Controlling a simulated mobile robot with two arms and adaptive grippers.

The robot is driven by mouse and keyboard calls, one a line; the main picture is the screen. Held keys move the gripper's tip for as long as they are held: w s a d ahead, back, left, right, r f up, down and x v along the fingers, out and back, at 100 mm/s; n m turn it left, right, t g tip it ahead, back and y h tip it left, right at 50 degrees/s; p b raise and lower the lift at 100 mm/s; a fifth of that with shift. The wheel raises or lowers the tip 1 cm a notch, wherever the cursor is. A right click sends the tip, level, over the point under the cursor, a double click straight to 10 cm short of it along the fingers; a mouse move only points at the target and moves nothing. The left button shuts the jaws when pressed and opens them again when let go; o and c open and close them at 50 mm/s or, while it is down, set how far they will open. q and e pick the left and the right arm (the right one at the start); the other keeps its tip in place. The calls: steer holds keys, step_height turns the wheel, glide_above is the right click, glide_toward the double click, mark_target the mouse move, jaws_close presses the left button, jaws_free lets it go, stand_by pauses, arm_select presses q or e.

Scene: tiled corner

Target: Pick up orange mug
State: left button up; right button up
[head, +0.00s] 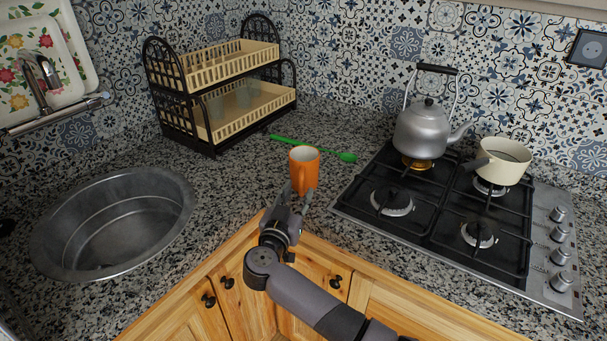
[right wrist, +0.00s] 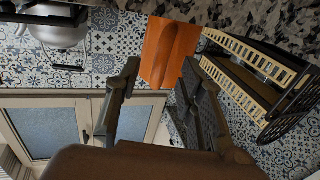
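The orange mug (head: 305,167) stands upright on the granite counter, left of the stove, in the head view. My right gripper (head: 297,194) is just in front of it, with its fingers pointing at the mug. In the right wrist view the mug (right wrist: 166,48) shows tilted, beyond and between the two spread fingertips of my right gripper (right wrist: 160,68). The gripper is open and empty. A finger overlaps the mug's lower part in the head view, so I cannot tell whether they touch. My left gripper is not in view.
A green spoon (head: 316,148) lies behind the mug. A two-tier dish rack (head: 240,118) stands behind left. The stove (head: 443,228) carries a kettle (head: 422,131) and a cream pot (head: 504,162) on the right. A round sink (head: 116,219) is at left. Counter between sink and mug is clear.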

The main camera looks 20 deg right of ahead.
mark_target(300, 187)
steer(key=x, duration=0.4)
steer(key=shift+r, duration=0.15)
steer(key=shift+s+a, duration=0.1)
steer(key=shift+c, duration=0.6)
jaws_close()
steer(key=shift+r, duration=0.1)
